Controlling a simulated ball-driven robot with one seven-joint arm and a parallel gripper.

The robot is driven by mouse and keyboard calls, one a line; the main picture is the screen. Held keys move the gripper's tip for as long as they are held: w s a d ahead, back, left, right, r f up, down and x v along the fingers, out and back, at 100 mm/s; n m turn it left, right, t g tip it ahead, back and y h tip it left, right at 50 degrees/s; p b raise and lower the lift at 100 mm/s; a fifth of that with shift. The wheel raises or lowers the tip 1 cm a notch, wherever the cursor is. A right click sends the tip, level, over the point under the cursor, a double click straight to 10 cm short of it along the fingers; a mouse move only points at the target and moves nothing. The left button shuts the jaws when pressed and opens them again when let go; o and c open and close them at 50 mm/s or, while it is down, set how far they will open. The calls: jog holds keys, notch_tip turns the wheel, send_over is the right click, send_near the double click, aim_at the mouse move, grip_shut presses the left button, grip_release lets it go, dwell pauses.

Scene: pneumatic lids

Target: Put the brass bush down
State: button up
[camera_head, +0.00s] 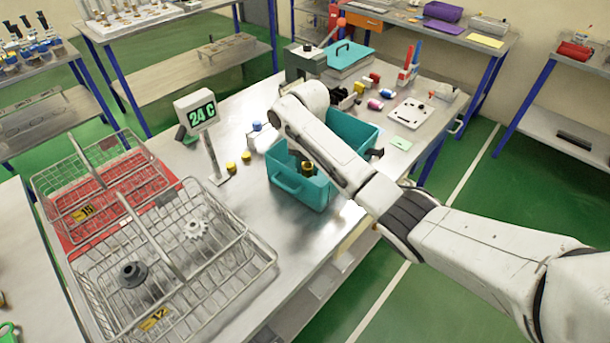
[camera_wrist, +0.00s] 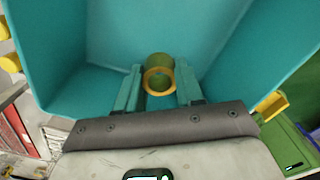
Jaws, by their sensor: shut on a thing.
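My gripper (camera_head: 303,165) is low over the bin's near part, mostly covered by the arm. I cannot tell whether the bush touches the bin floor.
Wire baskets (camera_head: 165,255) with a dark flanged part (camera_head: 132,274) and a pale gear (camera_head: 195,229) stand to the left. A grey press (camera_head: 303,62) and coloured parts lie behind.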

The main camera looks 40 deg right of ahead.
aim_at(305, 175)
jog(key=shift+w+f, duration=0.35)
jog(key=shift+f, duration=0.15)
jog(key=shift+w+f+b, duration=0.2)
jog(key=shift+f+b, duration=1.35)
jog(key=shift+f, duration=0.1)
jog(key=shift+f, duration=0.1)
jog(key=shift+f, duration=0.15)
jog(key=o, duration=1.1)
jog(key=shift+o, duration=0.2)
notch_tip(305, 175, up, 11)
jog(key=shift+r+p, duration=0.7)
jog(key=shift+r, duration=0.05)
